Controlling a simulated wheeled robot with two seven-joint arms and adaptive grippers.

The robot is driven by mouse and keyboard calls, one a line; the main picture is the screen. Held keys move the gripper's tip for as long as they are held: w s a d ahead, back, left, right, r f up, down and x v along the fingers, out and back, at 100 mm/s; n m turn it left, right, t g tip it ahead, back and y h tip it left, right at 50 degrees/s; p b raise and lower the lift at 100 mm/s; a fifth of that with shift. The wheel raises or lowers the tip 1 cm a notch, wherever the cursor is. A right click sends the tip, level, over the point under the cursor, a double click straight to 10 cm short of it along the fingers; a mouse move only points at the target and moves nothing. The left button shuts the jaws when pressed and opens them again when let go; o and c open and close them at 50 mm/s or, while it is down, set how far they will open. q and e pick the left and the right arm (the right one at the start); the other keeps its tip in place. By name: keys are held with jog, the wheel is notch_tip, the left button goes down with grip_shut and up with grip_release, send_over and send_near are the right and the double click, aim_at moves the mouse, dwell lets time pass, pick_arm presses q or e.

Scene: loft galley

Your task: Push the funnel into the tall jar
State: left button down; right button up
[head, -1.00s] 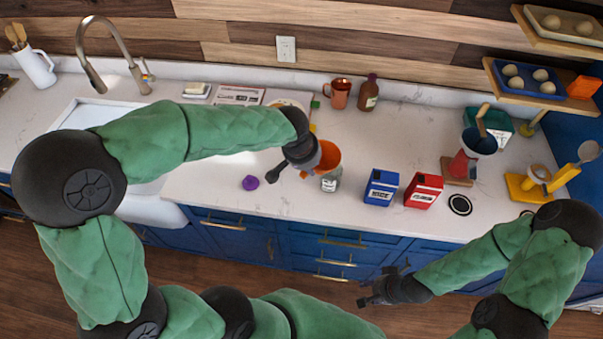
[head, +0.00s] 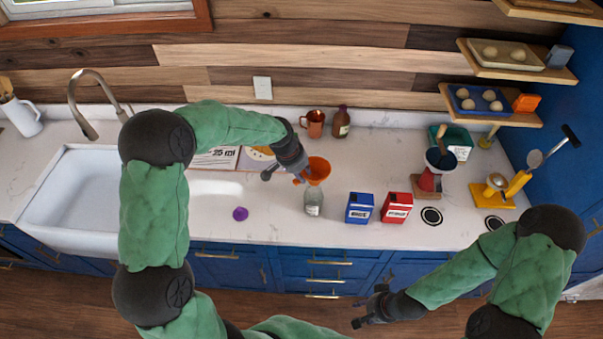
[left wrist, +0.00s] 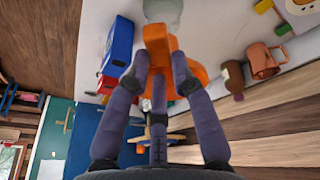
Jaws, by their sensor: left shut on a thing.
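The orange funnel (head: 320,168) is above the mouth of the clear glass jar (head: 314,204), which stands upright near the counter's front edge. My left gripper (head: 298,174) is shut on the funnel from its left side. In the left wrist view the fingers (left wrist: 160,82) close around the orange funnel (left wrist: 156,42), and its narrow end points toward the glass jar (left wrist: 163,12). I cannot tell how deep the spout sits in the jar. My right gripper (head: 368,308) is open and empty, low in front of the counter.
A blue box (head: 359,208) and a red box (head: 397,207) stand right of the jar. A copper mug (head: 314,124) and brown bottle (head: 341,122) are behind. A purple lump (head: 240,213) lies left. The sink (head: 75,195) is far left.

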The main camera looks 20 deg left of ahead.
pick_arm(q)
jog(key=shift+f+b, duration=0.95)
jog(key=shift+f, duration=1)
jog(key=shift+r, duration=0.1)
jog(key=shift+w+a+f+b, duration=0.1)
jog(key=shift+f+b, duration=1.7)
jog(key=shift+b, duration=0.05)
dwell(1.1)
jog(key=shift+f, duration=0.15)
dwell(1.6)
jog(key=c, duration=0.5)
grip_release()
